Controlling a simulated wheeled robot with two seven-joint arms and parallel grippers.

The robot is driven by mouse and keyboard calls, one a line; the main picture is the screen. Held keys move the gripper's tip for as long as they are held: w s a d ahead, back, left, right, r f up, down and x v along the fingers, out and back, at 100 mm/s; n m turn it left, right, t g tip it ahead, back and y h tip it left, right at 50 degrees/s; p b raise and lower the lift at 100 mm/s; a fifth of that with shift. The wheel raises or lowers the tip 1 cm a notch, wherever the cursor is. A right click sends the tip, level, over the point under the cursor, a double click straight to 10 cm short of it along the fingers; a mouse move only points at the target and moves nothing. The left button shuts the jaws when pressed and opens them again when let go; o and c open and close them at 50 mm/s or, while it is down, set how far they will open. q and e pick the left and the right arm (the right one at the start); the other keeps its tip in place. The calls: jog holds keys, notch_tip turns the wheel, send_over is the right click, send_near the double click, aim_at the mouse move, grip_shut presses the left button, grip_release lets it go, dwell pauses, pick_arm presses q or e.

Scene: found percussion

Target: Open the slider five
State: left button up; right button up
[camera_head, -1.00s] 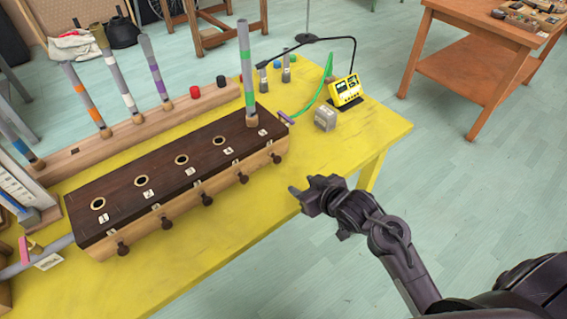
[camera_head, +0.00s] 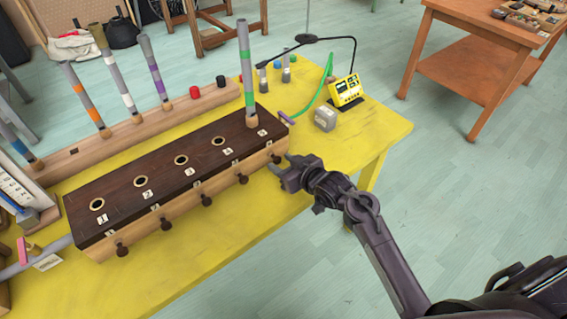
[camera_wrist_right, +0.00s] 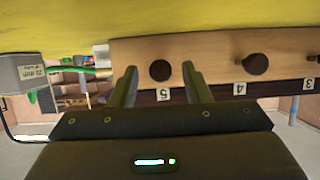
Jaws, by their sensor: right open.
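The long wooden box with a dark top (camera_head: 150,185) lies on the yellow table, with several dark round slider knobs along its front. Slider five's knob (camera_head: 276,158) is at the right end; its label "5" shows in the right wrist view (camera_wrist_right: 163,95). My right gripper (camera_head: 279,166) is open in front of it. In the right wrist view, which is upside down, slider five's knob (camera_wrist_right: 160,70) appears between my open fingertips (camera_wrist_right: 160,80); I cannot tell if they reach around it. A grey tube with green bands (camera_head: 246,70) stands upright in the box's right hole. My left gripper is out of view.
Slider four's knob (camera_head: 243,179) is beside slider five. A small grey block (camera_head: 325,119) and a yellow meter (camera_head: 346,89) stand right of the box. A rack with several tubes (camera_head: 120,135) is behind it. The table front (camera_head: 215,245) is clear.

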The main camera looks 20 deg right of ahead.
grip_shut()
jog(key=shift+s, duration=0.1)
jog(key=shift+s+d+r+p, duration=0.1)
jog(key=shift+s+d+p, duration=0.15)
jog(key=shift+s+p, duration=0.35)
jog(key=shift+s+d+r+p, duration=0.1)
jog(key=shift+s+d+p, duration=0.1)
jog(key=shift+s+p, duration=0.4)
jog(key=shift+s+d+f, duration=0.1)
jog(key=shift+s, duration=0.05)
jog(key=shift+f, duration=0.1)
grip_release()
